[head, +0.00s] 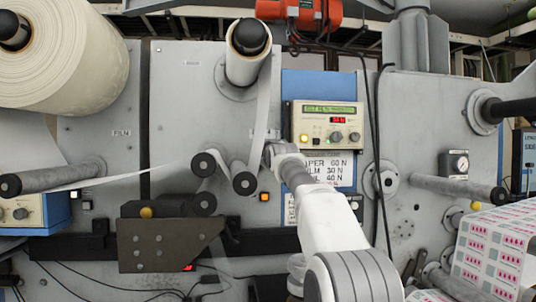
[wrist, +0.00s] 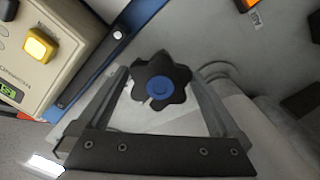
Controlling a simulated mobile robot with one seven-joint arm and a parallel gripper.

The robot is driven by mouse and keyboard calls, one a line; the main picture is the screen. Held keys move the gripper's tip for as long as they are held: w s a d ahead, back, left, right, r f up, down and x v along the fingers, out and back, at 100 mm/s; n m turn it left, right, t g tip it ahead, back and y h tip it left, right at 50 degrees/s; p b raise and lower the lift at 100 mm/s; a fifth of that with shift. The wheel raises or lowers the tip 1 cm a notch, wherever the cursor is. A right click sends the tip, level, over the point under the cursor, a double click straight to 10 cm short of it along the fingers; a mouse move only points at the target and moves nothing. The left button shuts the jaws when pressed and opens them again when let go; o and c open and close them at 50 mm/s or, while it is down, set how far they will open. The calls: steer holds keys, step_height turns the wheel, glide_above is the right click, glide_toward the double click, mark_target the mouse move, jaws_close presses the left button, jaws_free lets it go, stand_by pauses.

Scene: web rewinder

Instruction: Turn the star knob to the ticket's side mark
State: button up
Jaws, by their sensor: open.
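The star knob (wrist: 160,84) is black and lobed with a blue centre cap, in the middle of the wrist view. A small pale mark shows at its lower left edge. My gripper (wrist: 160,80) is open, with one finger on each side of the knob. I cannot tell whether the fingers touch it. In the head view my arm reaches up to the middle panel, and the knob is hidden there. A white sign (head: 325,172) with tension values for several materials is partly behind my arm. I cannot make out a side mark.
A control box (head: 325,124) with a green display and knobs sits above the sign; its yellow button (wrist: 40,45) shows in the wrist view. Rollers (head: 243,183) and a pale web stand left of my arm. Black cables (head: 374,150) hang just right of it.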

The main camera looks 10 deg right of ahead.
steer(key=c, duration=1.2)
steer(key=shift+o, duration=0.2)
steer(key=shift+m, duration=2.6)
steer(key=o, duration=1.2)
steer(key=shift+c, duration=0.2)
steer(key=s+b, duration=0.9)
steer(key=s, duration=0.8)
steer(key=shift+s, duration=0.2)
steer(key=shift+s, duration=0.1)
